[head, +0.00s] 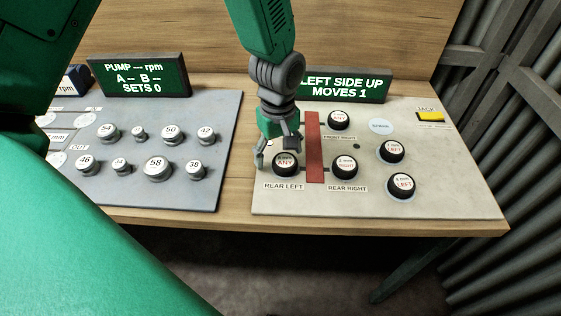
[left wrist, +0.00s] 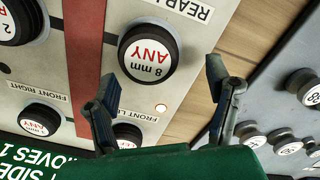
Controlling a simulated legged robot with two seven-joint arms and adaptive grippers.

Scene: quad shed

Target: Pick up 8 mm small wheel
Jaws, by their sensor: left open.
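The 8 mm wheel, a black knob with a white cap reading "8 mm ANY" (head: 285,166), sits at the REAR LEFT label on the pale panel (head: 440,200). It also shows large in the left wrist view (left wrist: 148,52). My left gripper (head: 277,150) is open just above and behind this wheel in the head view. In the left wrist view its two fingers (left wrist: 155,88) are spread apart and empty, with the wheel beyond the tips. I see no contact. My right gripper is not in view.
A red bar (head: 314,150) stands right of the wheel. Other black wheels sit at REAR RIGHT (head: 345,167), FRONT RIGHT (head: 338,120) and farther right (head: 401,185). A grey panel (head: 215,145) with several silver knobs lies left. Two green displays stand behind.

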